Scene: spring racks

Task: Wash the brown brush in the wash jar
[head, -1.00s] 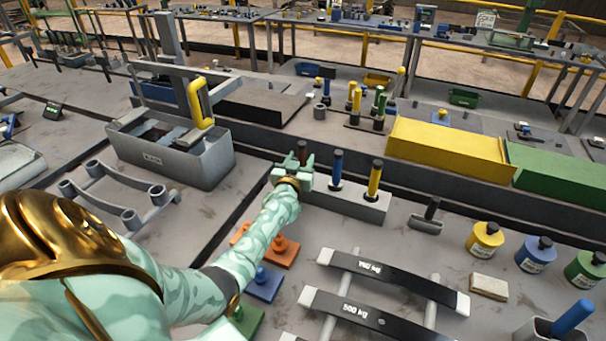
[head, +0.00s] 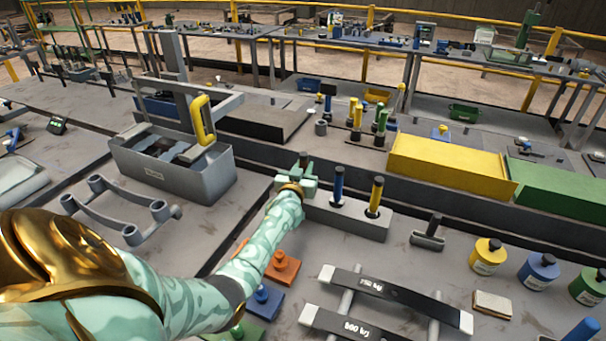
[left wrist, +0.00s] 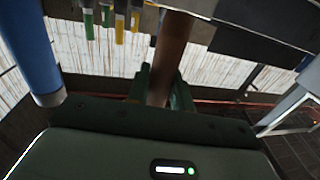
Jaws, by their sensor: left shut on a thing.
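My left gripper (head: 304,180) is at the left end of a grey holder block (head: 352,220). It is shut on the brown brush, whose dark brown top (head: 303,160) stands up above the fingers. In the left wrist view the brown brush (left wrist: 172,55) runs between the two fingers (left wrist: 160,90). The gripper hides the brush's lower end, so I cannot tell whether it is still seated in the block. I cannot tell for sure which container is the wash jar; a small grey cup (head: 321,128) stands further back. My right gripper is out of view.
A blue brush (head: 338,187) and a yellow brush (head: 375,196) stand upright in the block, right of my gripper. Yellow (head: 487,257) and blue (head: 538,272) paint jars stand at the right. A grey bin (head: 172,175) is at the left. Weight bars (head: 395,298) lie in front.

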